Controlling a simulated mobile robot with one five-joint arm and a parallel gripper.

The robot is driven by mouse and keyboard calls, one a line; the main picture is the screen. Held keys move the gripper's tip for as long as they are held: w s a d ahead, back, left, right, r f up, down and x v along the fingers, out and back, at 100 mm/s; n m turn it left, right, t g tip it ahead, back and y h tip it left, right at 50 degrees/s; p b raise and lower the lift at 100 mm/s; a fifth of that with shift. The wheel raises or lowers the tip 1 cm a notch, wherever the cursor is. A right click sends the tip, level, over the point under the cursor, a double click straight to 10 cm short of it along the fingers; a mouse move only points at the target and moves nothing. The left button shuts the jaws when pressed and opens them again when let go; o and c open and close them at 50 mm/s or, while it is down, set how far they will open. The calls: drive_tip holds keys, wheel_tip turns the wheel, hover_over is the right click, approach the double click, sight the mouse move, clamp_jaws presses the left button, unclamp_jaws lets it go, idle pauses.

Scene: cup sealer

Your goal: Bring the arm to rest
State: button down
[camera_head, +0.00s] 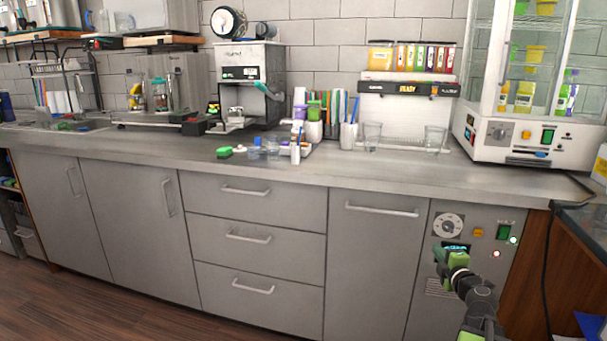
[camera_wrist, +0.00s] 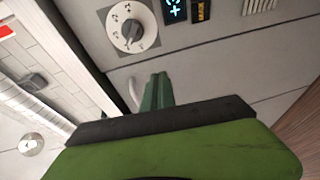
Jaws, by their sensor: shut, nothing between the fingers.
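My gripper (camera_head: 445,254) is at the lower right in the head view, in front of a grey control panel (camera_head: 472,227) set in the cabinet front. It looks shut and holds nothing. In the wrist view the dark green fingers (camera_wrist: 157,92) are together above the wide green and black gripper body. The panel's round dial (camera_wrist: 132,27) and a small lit display (camera_wrist: 174,10) lie beyond the fingertips. In the head view the dial (camera_head: 449,226) is just above the gripper, and the gripper partly covers the display. I cannot tell whether the fingers touch the panel.
A grey counter (camera_head: 330,172) runs above drawers (camera_head: 250,241) with bar handles. On it are a steel machine (camera_head: 250,75), glasses (camera_head: 372,135) and a white glass-fronted cabinet (camera_head: 520,140). A black cable (camera_head: 547,250) hangs at right. The floor (camera_head: 90,300) at lower left is clear.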

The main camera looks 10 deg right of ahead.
drive_tip(key=w+a+r+m+t, duration=0.15)
drive_tip(key=w+a, duration=0.35)
drive_tip(key=a, duration=0.5)
drive_tip(key=w+a+r+m, duration=0.25)
drive_tip(key=w+a, duration=0.25)
drive_tip(key=a, duration=0.4)
drive_tip(key=s+a+f+m+g+h, duration=0.1)
drive_tip(key=s+a+f+m+g, duration=0.2)
drive_tip(key=a+f+m+g, duration=0.35)
drive_tip(key=s+a+f+m+g, duration=0.35)
drive_tip(key=a+f, duration=0.35)
drive_tip(key=f, duration=0.4)
drive_tip(key=s+a+f+m+g+y, duration=0.1)
drive_tip(key=s+a+f+g+y, duration=0.1)
drive_tip(key=s+a+f+g, duration=0.3)
drive_tip(key=s+a+f+m+g+y, duration=0.1)
drive_tip(key=s+a+f+g+y, duration=0.15)
drive_tip(key=s, duration=0.55)
wheel_tip(320, 180, up, 30)
drive_tip(key=s+p, duration=0.1)
drive_tip(key=p, duration=2.9)
drive_tip(key=shift+s+a+f+n, duration=0.15)
drive_tip(key=shift+s+f+n, duration=0.05)
drive_tip(key=shift+s+n, duration=0.15)
